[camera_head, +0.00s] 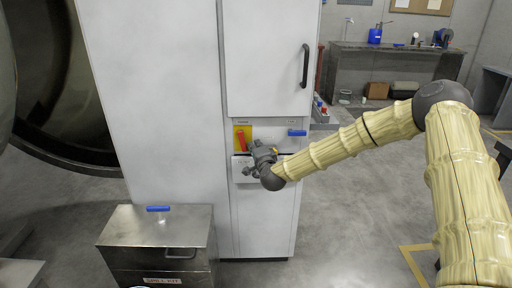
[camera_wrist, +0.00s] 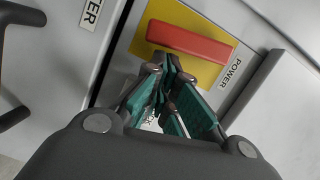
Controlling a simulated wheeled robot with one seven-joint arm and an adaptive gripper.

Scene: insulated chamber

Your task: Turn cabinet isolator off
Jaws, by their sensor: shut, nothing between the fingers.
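The cabinet isolator is a red handle (camera_head: 241,140) on a yellow plate (camera_head: 248,130) on the front of the white cabinet (camera_head: 262,60). In the head view the handle looks tilted slightly off upright. In the wrist view the red handle (camera_wrist: 190,43) lies across the yellow plate (camera_wrist: 215,72), with a "POWER" label beside it. My gripper (camera_head: 254,155) is just below and right of the handle in the head view. In the wrist view my gripper (camera_wrist: 168,72) is shut and empty, its tips close to the handle; I cannot tell whether they touch it.
A blue handle (camera_head: 297,133) sits right of the isolator on the cabinet. A black door handle (camera_head: 305,65) is above. A workbench (camera_head: 385,50) stands behind.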

